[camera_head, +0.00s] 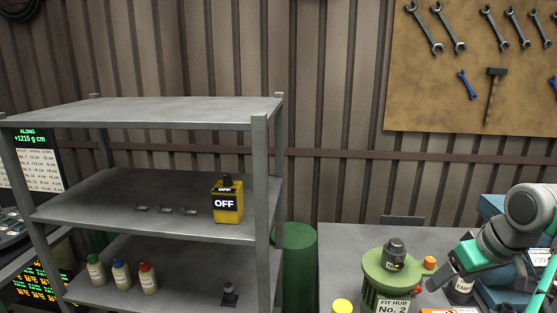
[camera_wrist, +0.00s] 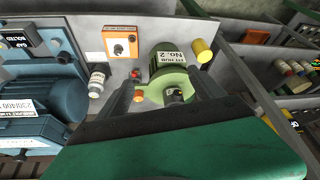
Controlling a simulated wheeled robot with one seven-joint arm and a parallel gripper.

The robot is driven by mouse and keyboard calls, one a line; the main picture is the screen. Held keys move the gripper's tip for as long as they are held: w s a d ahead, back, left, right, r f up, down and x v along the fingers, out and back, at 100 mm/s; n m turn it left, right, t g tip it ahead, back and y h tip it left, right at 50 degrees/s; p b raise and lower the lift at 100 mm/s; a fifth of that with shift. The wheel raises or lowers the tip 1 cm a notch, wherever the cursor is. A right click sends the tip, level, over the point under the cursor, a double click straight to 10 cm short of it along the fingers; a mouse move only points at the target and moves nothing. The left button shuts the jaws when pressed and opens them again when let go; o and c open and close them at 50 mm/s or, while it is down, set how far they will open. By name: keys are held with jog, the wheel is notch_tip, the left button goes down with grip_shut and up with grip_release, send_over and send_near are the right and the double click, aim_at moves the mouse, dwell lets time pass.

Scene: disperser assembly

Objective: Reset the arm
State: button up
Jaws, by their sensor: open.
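My gripper (camera_head: 440,277) is at the lower right in the head view, left of and below my grey wrist. In the wrist view my gripper (camera_wrist: 163,92) shows two dark fingers spread apart with nothing held between them. The green fit hub No. 2 (camera_head: 373,273) stands on the bench just left of my gripper, with a dark knobbed part (camera_head: 394,254) on top. In the wrist view the hub (camera_wrist: 178,76) and the dark part (camera_wrist: 174,96) appear beyond and between the fingers. I cannot tell the exact gap between them and the fingers.
A grey shelf (camera_head: 150,112) at the left holds a yellow OFF box (camera_head: 228,204) and several bottles. A yellow cylinder (camera_wrist: 202,50), an orange box (camera_wrist: 121,42), a white bottle (camera_wrist: 97,80) and a blue machine (camera_wrist: 50,100) surround the hub.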

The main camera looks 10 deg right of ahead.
notch_tip(320, 180, down, 10)
jog(key=s+d+m+g, duration=0.1)
jog(key=s+d+m, duration=0.2)
jog(key=m, duration=0.4)
jog(key=s+a+f+m+g+h, duration=0.1)
jog(key=s+a+f+m+g, duration=0.15)
jog(key=a+f, duration=0.3)
jog(key=w+a+n+t, duration=0.2)
jog(key=a+n, duration=0.7)
jog(key=a, duration=1.7)
jog(key=shift+w+a+r+y, duration=0.3)
jog(key=shift+w+r+y, duration=0.15)
jog(key=shift+w, duration=0.5)
